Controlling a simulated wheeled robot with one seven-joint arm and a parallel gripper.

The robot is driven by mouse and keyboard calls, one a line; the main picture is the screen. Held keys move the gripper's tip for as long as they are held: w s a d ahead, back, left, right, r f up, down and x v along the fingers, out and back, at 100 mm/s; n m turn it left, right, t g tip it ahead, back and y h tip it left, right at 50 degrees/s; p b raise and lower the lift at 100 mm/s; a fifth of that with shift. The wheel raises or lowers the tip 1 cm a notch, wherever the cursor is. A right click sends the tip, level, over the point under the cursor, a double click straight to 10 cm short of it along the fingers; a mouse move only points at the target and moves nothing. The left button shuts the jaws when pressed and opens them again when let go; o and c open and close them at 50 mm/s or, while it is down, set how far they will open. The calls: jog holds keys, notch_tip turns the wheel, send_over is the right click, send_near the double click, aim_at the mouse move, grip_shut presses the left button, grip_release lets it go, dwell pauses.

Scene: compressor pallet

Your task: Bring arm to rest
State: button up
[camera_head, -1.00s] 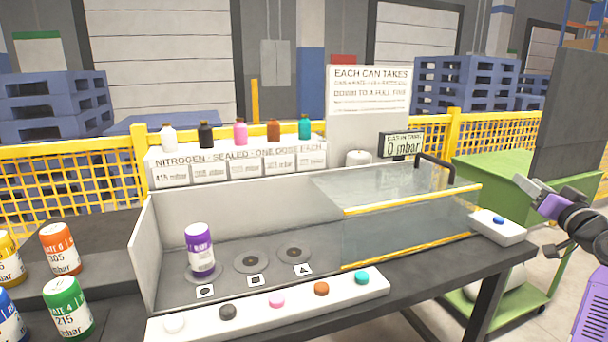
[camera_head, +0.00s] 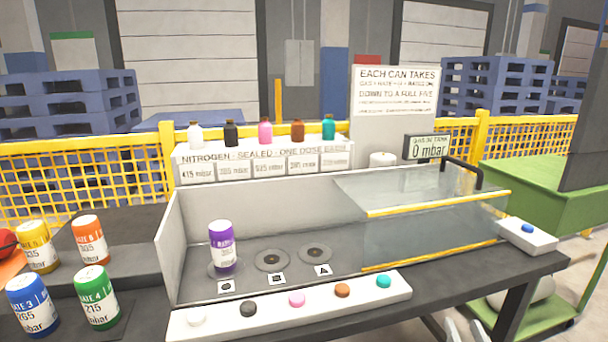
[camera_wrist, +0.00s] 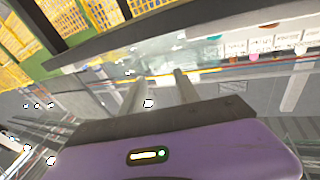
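My gripper (camera_wrist: 158,85) shows in the wrist view with two pale fingers apart and nothing visible between them. In the head view only its pale fingertips (camera_head: 464,331) seem to show at the bottom edge, below the dark bench (camera_head: 480,276); the rest of the arm is out of frame. A purple can (camera_head: 222,246) stands upright on the left round pad in the open part of the tank (camera_head: 172,245), well away from my gripper.
A button strip (camera_head: 322,298) runs along the tank's front, and a blue-button box (camera_head: 527,236) sits at its right. Coloured cans, such as the green one (camera_head: 97,296), stand at left. Nitrogen bottles (camera_head: 265,133) line a shelf behind. A green cart (camera_head: 545,190) stands right.

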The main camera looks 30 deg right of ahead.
jog(key=s+a+f+n+y, duration=0.2)
jog(key=s+a+n+y, duration=0.15)
jog(key=s+a, duration=0.4)
jog(key=s+a+f+n+g+y, duration=0.15)
jog(key=s+a+y, duration=0.3)
jog(key=a, duration=0.65)
jog(key=s+a+f+n+t+y, duration=0.15)
jog(key=s+a+n+y, duration=0.35)
jog(key=a, duration=0.5)
notch_tip(320, 180, up, 12)
jog(key=m+g+h+p, duration=0.1)
jog(key=p, duration=1.1)
jog(key=shift+s+d+f+m, duration=0.25)
jog(key=shift+s+d+m, duration=0.05)
jog(key=shift+s+d, duration=0.1)
